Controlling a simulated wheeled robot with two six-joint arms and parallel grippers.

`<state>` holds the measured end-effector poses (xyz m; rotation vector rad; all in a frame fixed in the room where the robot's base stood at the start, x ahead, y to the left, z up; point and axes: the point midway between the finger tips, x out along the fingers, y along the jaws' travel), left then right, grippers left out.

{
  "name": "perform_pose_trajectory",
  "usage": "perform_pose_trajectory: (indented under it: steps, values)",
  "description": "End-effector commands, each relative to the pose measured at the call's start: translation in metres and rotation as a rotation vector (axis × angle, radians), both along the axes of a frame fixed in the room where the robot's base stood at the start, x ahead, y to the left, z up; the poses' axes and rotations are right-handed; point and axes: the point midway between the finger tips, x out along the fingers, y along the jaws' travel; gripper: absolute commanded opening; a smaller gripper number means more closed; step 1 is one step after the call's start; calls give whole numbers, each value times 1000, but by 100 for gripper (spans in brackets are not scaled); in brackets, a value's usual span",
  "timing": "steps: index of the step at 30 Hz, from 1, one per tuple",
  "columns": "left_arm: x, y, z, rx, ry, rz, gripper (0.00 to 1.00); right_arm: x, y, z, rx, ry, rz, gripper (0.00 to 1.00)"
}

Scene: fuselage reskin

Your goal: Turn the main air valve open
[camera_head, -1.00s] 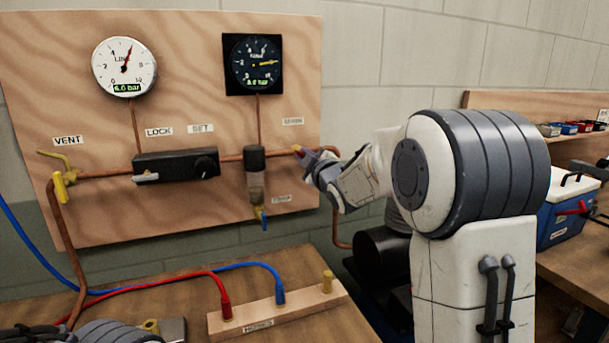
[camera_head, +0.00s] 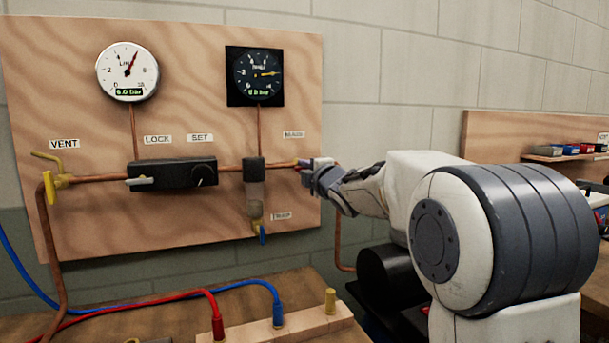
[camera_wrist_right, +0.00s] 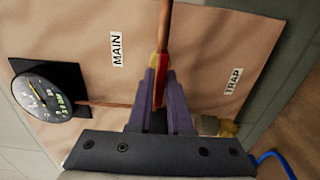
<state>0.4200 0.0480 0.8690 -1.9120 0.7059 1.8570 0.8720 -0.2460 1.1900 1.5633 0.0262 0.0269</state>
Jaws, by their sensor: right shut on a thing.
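The main air valve sits on the copper pipe at the right side of the wooden panel, below the MAIN label (camera_head: 294,134). Its red and yellow handle (camera_wrist_right: 162,66) shows in the right wrist view, roughly in line with the pipe there. My right gripper (camera_head: 303,166) reaches in from the right and covers the valve in the head view. In the right wrist view its purple fingers (camera_wrist_right: 160,95) are shut on the handle, one on each side. My left gripper is not in view.
The panel (camera_head: 100,225) carries a white gauge (camera_head: 127,72), a dark gauge (camera_head: 256,75), a black regulator box (camera_head: 172,174), and a water trap (camera_head: 254,190) close left of my right gripper. A wooden hose block (camera_head: 300,322) and red and blue hoses lie below.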

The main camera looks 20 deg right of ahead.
Motion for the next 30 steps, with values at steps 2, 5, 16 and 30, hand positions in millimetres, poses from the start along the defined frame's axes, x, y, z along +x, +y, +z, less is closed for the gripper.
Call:
perform_pose_trajectory:
  steps: [2,5,16,30]
  values:
    - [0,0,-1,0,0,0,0,0,0,-2,-7,4,0,0]
    - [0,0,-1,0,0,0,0,0,0,-2,-10,4,0,0]
    - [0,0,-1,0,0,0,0,0,0,-2,-8,3,1,42]
    - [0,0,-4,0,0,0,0,-17,-1,0,-8,-2,-1,42]
